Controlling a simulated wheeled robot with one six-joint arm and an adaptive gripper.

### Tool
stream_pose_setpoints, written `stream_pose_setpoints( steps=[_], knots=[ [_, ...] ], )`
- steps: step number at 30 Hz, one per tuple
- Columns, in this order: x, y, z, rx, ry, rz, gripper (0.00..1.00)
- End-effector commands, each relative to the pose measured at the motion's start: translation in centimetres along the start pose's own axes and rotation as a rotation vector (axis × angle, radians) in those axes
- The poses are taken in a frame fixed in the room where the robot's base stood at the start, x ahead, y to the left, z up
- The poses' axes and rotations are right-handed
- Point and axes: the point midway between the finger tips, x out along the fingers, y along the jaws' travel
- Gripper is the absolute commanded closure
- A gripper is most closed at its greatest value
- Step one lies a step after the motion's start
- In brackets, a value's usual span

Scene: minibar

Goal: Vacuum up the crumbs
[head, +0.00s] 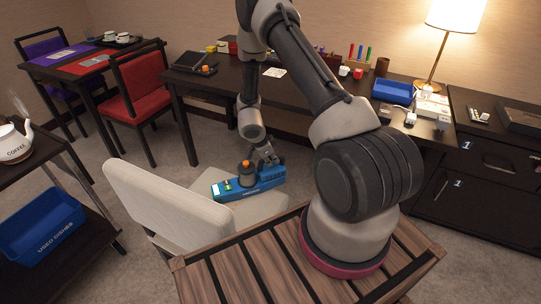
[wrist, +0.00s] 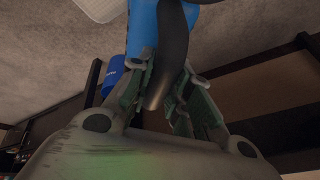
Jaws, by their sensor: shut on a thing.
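A blue handheld vacuum (head: 262,182) with an orange-brown knob and a green-and-white front is held over the seat of the beige chair in the head view. My gripper (head: 268,157) is at its upper side, shut on it. In the wrist view my gripper's fingers (wrist: 168,100) close around the vacuum's dark curved handle (wrist: 174,50), with the blue body (wrist: 143,28) beyond. I cannot make out any crumbs in either view. Whether the vacuum touches the seat is not clear.
The beige chair (head: 155,208) stands in front of the dark desk (head: 220,83). The desk holds a lamp (head: 441,40), a blue tray (head: 392,91) and several small items. A cart with a kettle (head: 14,143) and a blue used-dishes bin (head: 40,226) is at left.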

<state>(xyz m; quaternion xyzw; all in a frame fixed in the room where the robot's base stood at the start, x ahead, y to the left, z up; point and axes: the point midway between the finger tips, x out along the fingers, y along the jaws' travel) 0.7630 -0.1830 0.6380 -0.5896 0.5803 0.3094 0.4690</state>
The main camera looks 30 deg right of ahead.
Motion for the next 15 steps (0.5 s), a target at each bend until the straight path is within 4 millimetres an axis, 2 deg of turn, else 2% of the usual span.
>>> stream_pose_setpoints(
  steps=[15],
  knots=[
    [1.5, -0.1, -4.1, 0.003, 0.001, -0.001, 1.0]
  ],
)
